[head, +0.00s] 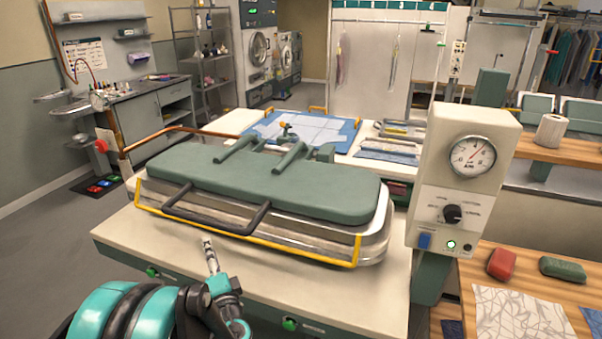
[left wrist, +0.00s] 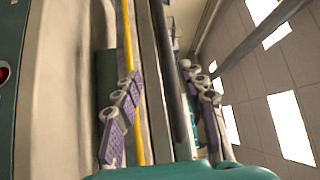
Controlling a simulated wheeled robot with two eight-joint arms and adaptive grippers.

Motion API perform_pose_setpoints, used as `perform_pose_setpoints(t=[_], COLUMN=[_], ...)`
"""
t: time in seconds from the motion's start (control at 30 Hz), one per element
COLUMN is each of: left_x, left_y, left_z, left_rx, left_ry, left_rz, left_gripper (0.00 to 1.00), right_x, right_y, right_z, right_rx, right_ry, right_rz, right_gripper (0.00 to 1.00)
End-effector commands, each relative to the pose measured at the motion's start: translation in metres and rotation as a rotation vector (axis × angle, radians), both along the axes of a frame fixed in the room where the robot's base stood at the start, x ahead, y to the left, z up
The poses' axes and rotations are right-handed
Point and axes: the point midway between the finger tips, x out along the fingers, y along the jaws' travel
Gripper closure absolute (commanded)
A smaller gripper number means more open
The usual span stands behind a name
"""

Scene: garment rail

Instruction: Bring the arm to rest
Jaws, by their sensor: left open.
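My left gripper (head: 213,260) shows at the lower left of the head view, in front of the garment press and apart from its dark handle (head: 216,222). In the left wrist view, the two purple-padded fingers of the left gripper (left wrist: 162,85) stand apart, with nothing held. The press's yellow trim (left wrist: 128,40) and a dark bar show behind and between them. The green press lid (head: 270,185) is down over its metal bed (head: 370,240). My right gripper is in neither view.
The press stands on a cream table (head: 385,295). A gauge and switch box (head: 463,185) rises right of it. A wooden shelf (head: 470,265) with red and green blocks is at lower right. A blue mat (head: 330,132) lies behind. Floor (head: 50,240) is free at left.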

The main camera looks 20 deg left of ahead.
Motion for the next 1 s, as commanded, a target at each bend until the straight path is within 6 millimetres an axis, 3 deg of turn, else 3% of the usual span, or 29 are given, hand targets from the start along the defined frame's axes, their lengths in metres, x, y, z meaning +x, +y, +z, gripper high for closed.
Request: perform_pose_setpoints(t=[0.17, 0.33, 0.43, 0.57, 0.8, 1.0], left_x=[-0.004, -0.02, -0.036, -0.062, -0.121, -0.153], left_y=[-0.001, -0.009, -0.026, -0.062, -0.157, -0.209], left_z=[0.002, -0.003, -0.014, -0.032, -0.057, -0.06], left_rx=[-0.08, -0.363, -0.577, -0.855, -1.321, -1.527], left_ry=[-0.012, -0.03, -0.016, 0.032, 0.185, 0.278], left_rz=[0.011, 0.053, 0.08, 0.105, 0.111, 0.095], left_gripper=[0.59, 0.59, 0.59, 0.59, 0.59, 0.59], right_x=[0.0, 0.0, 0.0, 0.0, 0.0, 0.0], right_y=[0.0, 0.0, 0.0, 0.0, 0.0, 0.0], right_z=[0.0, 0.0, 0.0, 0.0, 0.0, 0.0], right_rx=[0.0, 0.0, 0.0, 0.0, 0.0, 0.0], right_ry=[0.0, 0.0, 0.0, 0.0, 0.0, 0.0], right_rz=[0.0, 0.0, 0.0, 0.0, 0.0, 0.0], right_gripper=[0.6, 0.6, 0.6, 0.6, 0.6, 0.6])
